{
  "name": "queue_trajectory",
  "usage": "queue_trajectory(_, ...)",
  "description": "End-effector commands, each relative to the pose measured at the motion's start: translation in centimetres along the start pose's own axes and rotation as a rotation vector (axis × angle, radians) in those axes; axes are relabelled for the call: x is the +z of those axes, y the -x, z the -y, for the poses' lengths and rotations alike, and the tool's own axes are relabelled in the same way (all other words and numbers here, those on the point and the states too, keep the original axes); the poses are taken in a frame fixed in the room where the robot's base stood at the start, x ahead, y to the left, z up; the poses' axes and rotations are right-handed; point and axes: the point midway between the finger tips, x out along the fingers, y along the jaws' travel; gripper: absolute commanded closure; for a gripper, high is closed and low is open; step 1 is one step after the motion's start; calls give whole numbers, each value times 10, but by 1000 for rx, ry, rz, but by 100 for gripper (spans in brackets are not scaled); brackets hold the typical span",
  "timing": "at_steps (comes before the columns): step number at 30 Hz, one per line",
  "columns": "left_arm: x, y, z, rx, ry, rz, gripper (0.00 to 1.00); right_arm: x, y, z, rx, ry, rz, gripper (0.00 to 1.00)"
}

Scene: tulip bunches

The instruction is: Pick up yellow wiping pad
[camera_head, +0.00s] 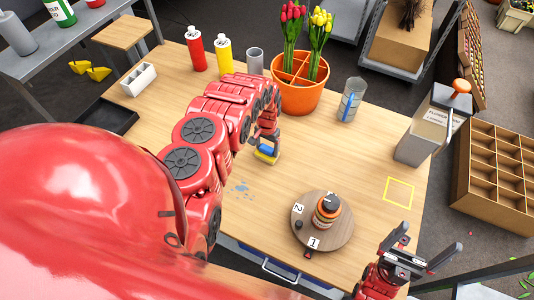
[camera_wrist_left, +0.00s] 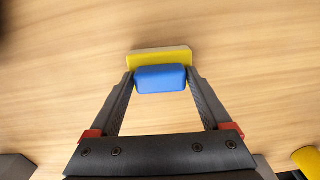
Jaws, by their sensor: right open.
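The yellow wiping pad (camera_head: 266,157) has a blue block-shaped grip on top and is at the middle of the wooden table. In the left wrist view the yellow pad (camera_wrist_left: 160,56) shows behind its blue grip (camera_wrist_left: 160,79). My left gripper (camera_head: 268,143) reaches down over it, with its fingers closed against both sides of the blue grip. I cannot tell whether the pad touches the table. My right gripper (camera_head: 418,248) is open and empty near the table's front right edge.
Blue-grey spots (camera_head: 241,189) mark the table near the pad. An orange tulip pot (camera_head: 300,95), a cup with a blue item (camera_head: 351,100), and red (camera_head: 196,50) and yellow (camera_head: 224,56) bottles stand behind.

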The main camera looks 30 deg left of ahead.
Motion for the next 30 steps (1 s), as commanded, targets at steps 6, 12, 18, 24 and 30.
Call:
queue_trajectory(6,0,0,0,0,0,0,59,0,0,0,0,0,0,0)
queue_trajectory(12,0,0,0,0,0,0,80,0,0,0,0,0,0,0)
queue_trajectory(18,0,0,0,0,0,0,80,0,1,0,0,0,0,0)
queue_trajectory(24,0,6,0,0,-1,2,80,1,6,0,0,0,0,0)
queue_trajectory(30,-1,18,0,-1,0,-1,80,3,16,1,0,0,0,0)
